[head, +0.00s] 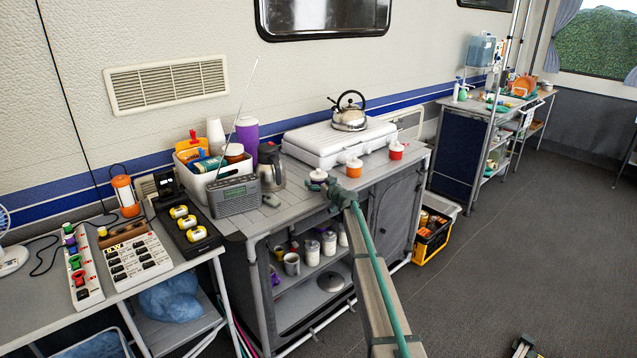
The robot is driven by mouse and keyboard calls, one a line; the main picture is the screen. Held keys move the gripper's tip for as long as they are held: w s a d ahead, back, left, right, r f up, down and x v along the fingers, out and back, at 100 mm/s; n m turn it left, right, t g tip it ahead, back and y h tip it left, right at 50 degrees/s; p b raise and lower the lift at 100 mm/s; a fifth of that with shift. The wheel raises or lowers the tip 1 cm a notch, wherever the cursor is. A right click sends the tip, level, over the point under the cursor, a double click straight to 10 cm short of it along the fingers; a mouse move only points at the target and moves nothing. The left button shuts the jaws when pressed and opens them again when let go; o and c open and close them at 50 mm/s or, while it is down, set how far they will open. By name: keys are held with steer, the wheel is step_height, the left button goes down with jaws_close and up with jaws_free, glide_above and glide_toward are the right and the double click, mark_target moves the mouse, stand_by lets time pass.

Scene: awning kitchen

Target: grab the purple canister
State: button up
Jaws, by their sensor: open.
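The purple canister (247,136) stands at the back of the grey counter (277,213), near the wall. It is a smooth upright cylinder, partly hidden by a brown-topped jar and the white bin. My gripper (340,192) shows small at the far end of my arm, near the counter's front edge. It is open, with no held object visible. It is to the right of the canister and nearer the camera, clearly apart from it.
A grey radio (236,196) with a tall antenna, a white bin (208,180) and a steel flask (270,168) crowd the canister. Small lidded jars (354,167) stand near the counter's front. A kettle (349,113) sits on a white case (325,142).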

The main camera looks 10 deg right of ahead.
steer(key=shift+c, duration=0.4)
steer(key=c, duration=1.2)
steer(key=shift+r+b, duration=0.1)
steer(key=shift+b, duration=0.25)
steer(key=shift+c, duration=0.2)
